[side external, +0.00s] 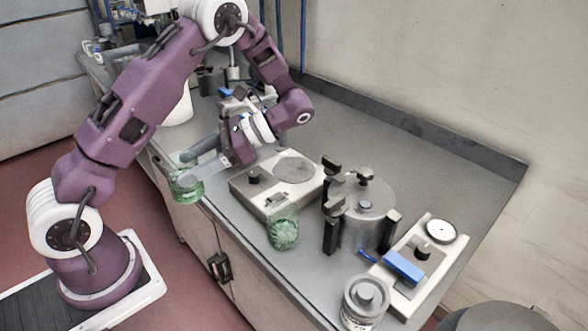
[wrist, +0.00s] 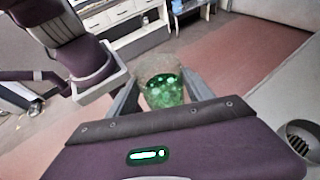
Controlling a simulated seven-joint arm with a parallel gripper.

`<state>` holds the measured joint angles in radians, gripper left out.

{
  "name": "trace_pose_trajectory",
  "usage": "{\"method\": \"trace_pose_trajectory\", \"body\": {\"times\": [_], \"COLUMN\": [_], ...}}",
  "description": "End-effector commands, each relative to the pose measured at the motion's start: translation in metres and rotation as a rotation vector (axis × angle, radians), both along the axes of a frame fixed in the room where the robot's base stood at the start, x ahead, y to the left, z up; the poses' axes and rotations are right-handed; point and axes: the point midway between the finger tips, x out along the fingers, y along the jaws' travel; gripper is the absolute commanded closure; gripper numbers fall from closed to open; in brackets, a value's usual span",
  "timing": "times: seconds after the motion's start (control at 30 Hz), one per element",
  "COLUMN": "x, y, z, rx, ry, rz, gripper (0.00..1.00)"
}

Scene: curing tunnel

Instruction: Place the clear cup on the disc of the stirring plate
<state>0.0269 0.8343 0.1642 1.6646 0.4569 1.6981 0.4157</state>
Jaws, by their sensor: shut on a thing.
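My gripper (side external: 196,170) is shut on a clear, green-tinted cup (side external: 186,188), held roughly upright at the bench's front-left edge. In the wrist view the cup (wrist: 163,92) sits between the two fingers, with green showing inside it and floor behind it. The stirring plate (side external: 250,193) is a pale box on the bench to the right of my gripper. Its grey round disc (side external: 294,167) is bare, and a dark knob is beside it. I cannot tell how high the cup is above the bench.
A second green-tinted clear cup (side external: 283,228) stands near the front edge, beside the stirring plate. A grey cylinder with black clamps (side external: 362,215), a pale device with dial and blue handle (side external: 405,266) and a lidded metal pot (side external: 364,302) stand rightward. The back of the bench (side external: 420,160) is clear.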

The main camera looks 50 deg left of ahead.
Motion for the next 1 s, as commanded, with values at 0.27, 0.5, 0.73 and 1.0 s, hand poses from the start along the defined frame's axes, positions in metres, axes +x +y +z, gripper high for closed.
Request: {"method": "trace_pose_trajectory", "body": {"times": [0.27, 0.5, 0.73, 1.0], "x": [0.007, 0.041, 0.090, 0.158], "y": [-0.059, -0.098, -0.116, -0.100], "z": [-0.011, -0.004, 0.014, 0.045], "rx": [0.000, -0.001, 0.001, 0.001], "ry": [0.002, 0.001, 0.001, 0.000], "rz": [0.575, 1.074, 1.561, 2.106], "gripper": [0.88, 0.88, 0.88, 0.88]}}
